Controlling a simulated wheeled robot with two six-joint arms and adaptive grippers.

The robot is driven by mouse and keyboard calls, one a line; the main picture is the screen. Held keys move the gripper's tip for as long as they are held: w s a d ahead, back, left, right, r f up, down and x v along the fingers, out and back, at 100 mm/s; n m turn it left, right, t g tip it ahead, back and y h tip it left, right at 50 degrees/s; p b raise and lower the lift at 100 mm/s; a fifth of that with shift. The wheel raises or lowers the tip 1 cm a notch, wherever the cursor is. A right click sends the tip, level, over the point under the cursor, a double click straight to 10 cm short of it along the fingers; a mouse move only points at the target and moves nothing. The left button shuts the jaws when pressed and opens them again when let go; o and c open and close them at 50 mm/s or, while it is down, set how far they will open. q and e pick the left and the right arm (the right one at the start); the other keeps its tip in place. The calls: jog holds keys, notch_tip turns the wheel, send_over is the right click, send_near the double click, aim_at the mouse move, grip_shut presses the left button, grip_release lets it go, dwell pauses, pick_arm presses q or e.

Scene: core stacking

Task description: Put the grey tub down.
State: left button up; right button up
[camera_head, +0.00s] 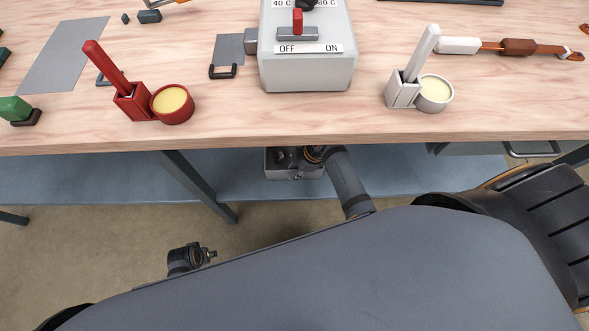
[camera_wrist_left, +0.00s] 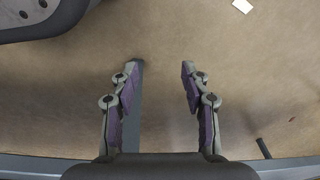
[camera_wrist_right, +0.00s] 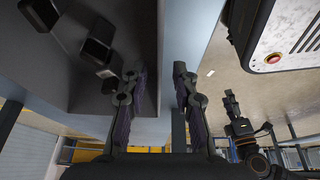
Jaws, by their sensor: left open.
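The grey tub (camera_head: 294,172) shows in the head view, just past the table's front edge and below the tabletop, over the blue surface. Small dark items lie in it. In the right wrist view its dark inside (camera_wrist_right: 105,15) fills the upper left. My right gripper (camera_head: 313,153) is at the tub's right side, and in the right wrist view its fingers (camera_wrist_right: 158,75) stand part-closed on either side of the tub's wall. My left gripper (camera_head: 209,255) is open and empty over the floor; its fingers (camera_wrist_left: 158,68) are apart. Whether the tub's underside touches anything is hidden.
The wooden tabletop (camera_head: 230,118) carries a grey switch box (camera_head: 308,72), a red holder with cup (camera_head: 173,104) and a white holder with cup (camera_head: 434,94). Below is a wide blue surface (camera_head: 400,175). A table leg (camera_head: 198,185) stands left of the tub.

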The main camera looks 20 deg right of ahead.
jog(key=shift+r, duration=0.1)
jog(key=shift+d+r, duration=0.1)
jog(key=shift+r, duration=0.2)
jog(key=p+v, duration=0.2)
jog(key=v, duration=0.3)
jog(key=shift+r, duration=0.15)
pick_arm(q)
jog(key=s+a+f+p, duration=0.1)
jog(key=s+f, duration=0.4)
jog(key=s, duration=0.1)
jog(key=shift+a+p, duration=0.35)
jog(key=shift+p, duration=0.05)
pick_arm(e)
jog(key=v, duration=0.6)
jog(key=shift+s+d, duration=0.1)
